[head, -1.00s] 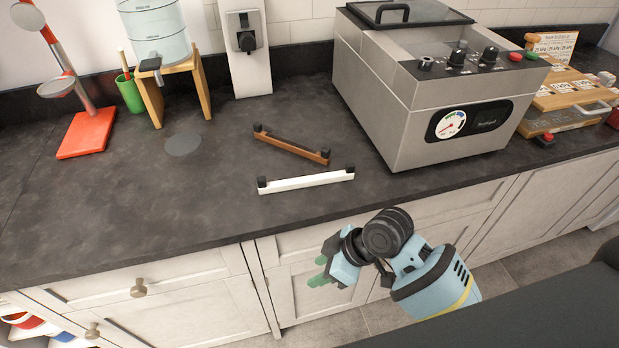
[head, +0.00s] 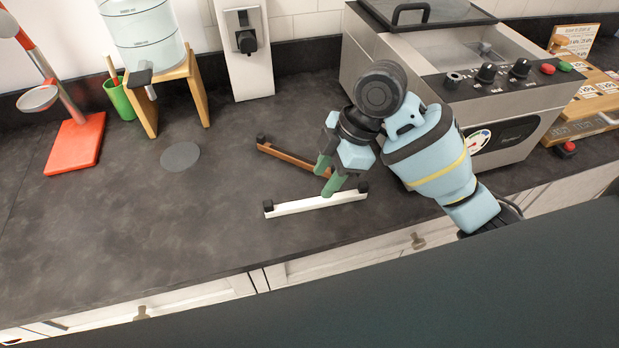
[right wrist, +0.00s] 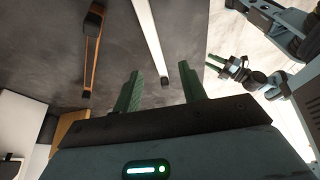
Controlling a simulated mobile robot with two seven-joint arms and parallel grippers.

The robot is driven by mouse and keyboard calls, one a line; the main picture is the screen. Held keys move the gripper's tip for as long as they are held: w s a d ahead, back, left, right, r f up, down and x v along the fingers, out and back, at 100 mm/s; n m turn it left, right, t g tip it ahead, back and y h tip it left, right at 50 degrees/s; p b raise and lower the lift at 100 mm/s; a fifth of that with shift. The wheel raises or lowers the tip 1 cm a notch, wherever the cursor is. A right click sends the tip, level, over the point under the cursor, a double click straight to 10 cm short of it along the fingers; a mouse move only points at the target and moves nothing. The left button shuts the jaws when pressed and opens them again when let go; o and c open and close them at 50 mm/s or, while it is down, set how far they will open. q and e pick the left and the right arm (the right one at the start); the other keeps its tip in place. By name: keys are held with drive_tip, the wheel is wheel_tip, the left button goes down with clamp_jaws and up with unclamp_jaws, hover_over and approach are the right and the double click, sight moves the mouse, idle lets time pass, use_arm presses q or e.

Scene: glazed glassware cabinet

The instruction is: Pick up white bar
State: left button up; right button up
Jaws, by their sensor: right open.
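The white bar (head: 300,206) with black end blocks lies on the dark counter in the head view. My right gripper (head: 325,178) is open over the bar's right part, with its green fingertips close to it. In the right wrist view the white bar (right wrist: 150,38) runs lengthwise into the space between the two open fingers (right wrist: 160,90), its black end near them. Whether the fingers touch it I cannot tell. My left gripper (right wrist: 215,63) shows small in the right wrist view, away from the bar; its opening is unclear.
A brown bar (head: 285,156) with black ends lies just behind the white one, close to my right gripper. A steel appliance (head: 540,115) stands to the right. A wooden stand (head: 197,85) and red base (head: 75,145) are at left. The counter's left front is clear.

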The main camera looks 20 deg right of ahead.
sight(310, 201)
drive_tip(key=shift+w, duration=0.5)
drive_tip(key=shift+s+f, duration=0.1)
drive_tip(key=shift+s, duration=0.35)
drive_tip(key=shift+a+f, duration=0.2)
drive_tip(key=shift+f, duration=0.1)
drive_tip(key=shift+x, duration=0.8)
drive_tip(key=shift+w+f, duration=0.15)
drive_tip(key=shift+f, duration=0.05)
drive_tip(key=shift+x, duration=2.4)
drive_tip(key=shift+w+d+f, duration=0.1)
drive_tip(key=shift+w+d, duration=0.05)
clamp_jaws()
